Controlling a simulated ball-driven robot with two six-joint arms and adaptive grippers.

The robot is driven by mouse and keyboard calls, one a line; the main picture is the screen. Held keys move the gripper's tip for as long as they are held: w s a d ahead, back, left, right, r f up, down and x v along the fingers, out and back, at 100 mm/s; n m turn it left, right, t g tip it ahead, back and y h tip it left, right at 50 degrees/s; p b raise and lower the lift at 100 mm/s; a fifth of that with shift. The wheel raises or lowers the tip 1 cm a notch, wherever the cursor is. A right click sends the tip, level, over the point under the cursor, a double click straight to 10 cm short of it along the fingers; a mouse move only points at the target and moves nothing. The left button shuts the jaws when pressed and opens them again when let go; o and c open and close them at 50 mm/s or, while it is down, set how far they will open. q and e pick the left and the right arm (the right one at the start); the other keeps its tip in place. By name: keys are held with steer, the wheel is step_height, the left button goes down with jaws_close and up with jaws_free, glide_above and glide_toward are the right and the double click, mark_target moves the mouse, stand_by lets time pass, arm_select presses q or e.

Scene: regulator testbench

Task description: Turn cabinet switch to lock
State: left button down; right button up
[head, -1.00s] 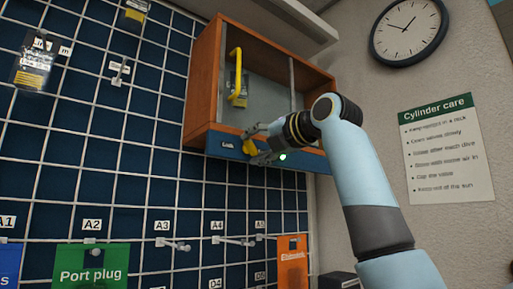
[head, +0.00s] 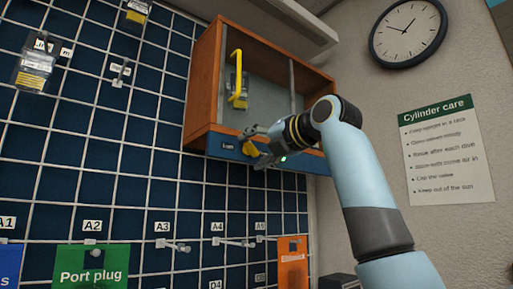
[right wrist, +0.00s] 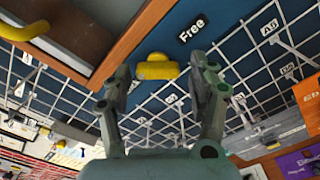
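The cabinet (head: 203,85) is a wooden wall box with a glass front and a blue strip (head: 226,146) along its bottom. A yellow switch knob (head: 249,149) sits on this strip, with a small "Lock" label to its left. In the right wrist view the yellow knob (right wrist: 156,69) shows near a "Free" label (right wrist: 192,28). My right gripper (head: 257,143) is at the knob; in the right wrist view its fingers (right wrist: 160,75) are spread on either side of it, with gaps showing. I cannot tell whether either finger touches it. My left gripper is not in view.
A yellow handle (head: 237,78) stands on the cabinet front above the knob. A wire grid (head: 130,180) with hooks and labels covers the wall at left. A green "Port plug" card (head: 90,270) and an orange card (head: 292,265) hang below.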

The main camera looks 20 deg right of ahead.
steer(key=shift+o, duration=0.3)
steer(key=shift+s+r, duration=0.1)
steer(key=shift+s, duration=0.05)
steer(key=v, duration=1.1)
steer(key=shift+s+d, duration=0.15)
steer(key=shift+s, duration=0.2)
